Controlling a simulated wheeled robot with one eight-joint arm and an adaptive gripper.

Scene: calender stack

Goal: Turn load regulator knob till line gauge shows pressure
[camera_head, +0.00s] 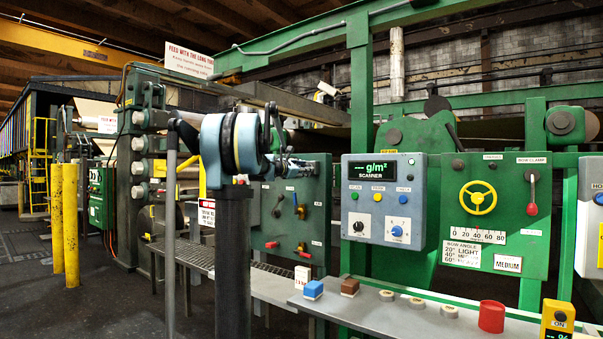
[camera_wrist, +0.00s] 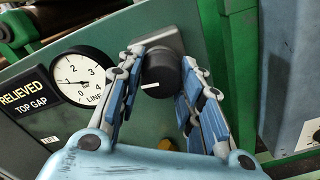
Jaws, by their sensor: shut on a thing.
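A black round knob (camera_wrist: 160,72) with a white mark sits on a square grey base on the green panel in the wrist view. My gripper (camera_wrist: 163,58) has its two blue-grey fingers on either side of the knob, shut on it. The round white LINE gauge (camera_wrist: 82,82) is left of the knob, with a scale from 0 to 4. Its dark needle appears to point left, near the 1. In the head view my gripper (camera_head: 280,160) is at the green panel (camera_head: 317,225), and my arm hides the knob and gauge.
A black sign reading RELIEVED TOP GAP (camera_wrist: 25,95) is left of the gauge. The grey scanner box (camera_head: 384,200) stands right of the panel.

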